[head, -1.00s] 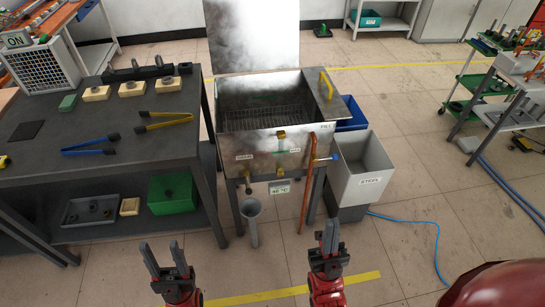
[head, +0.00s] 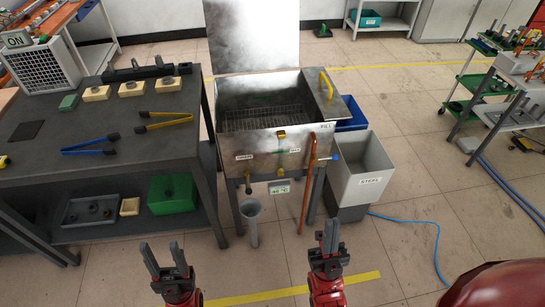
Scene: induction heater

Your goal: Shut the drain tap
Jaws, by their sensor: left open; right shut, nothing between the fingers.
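The metal tank (head: 290,150) stands ahead with its lid raised. The drain tap (head: 248,184) is a small fitting low on the left of its front, below a white label (head: 244,156). Whether the tap's handle is open or shut is too small to tell. A grey upright tube (head: 251,222) stands below the tap. My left gripper (head: 163,257) is open and empty, low in the view, nearer than the tank. My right gripper (head: 330,238) is shut and empty, in front of the tank's right side. Both are apart from the tap.
A dark workbench (head: 110,165) with blue and yellow tongs stands at left. A copper pipe (head: 308,185) runs down the tank's front right. A grey bin (head: 360,178) stands right of it. A blue hose (head: 437,245) lies on the floor. Floor before the tank is clear.

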